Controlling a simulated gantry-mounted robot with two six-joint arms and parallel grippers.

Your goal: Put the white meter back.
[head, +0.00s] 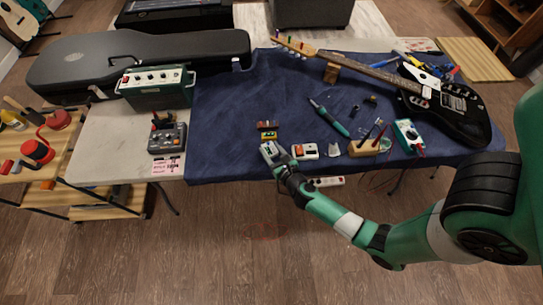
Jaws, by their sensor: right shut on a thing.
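My right gripper (280,159) reaches in from the lower right to the front edge of the blue-covered table. It is shut on a small pale, box-like thing, which looks like the white meter (268,149). The fingers hide part of it, and I cannot tell whether it touches the cloth. A second small white box with a red-orange mark (305,151) lies just right of the gripper. A teal-and-white meter (408,137) lies farther right. My left gripper is not in view.
A small dark, yellow and red item (267,131) lies just behind the gripper. A wooden tool block (366,148) and a soldering iron (330,117) are to the right. A black guitar (447,103) lies at the right. The blue cloth (225,125) is clear at left.

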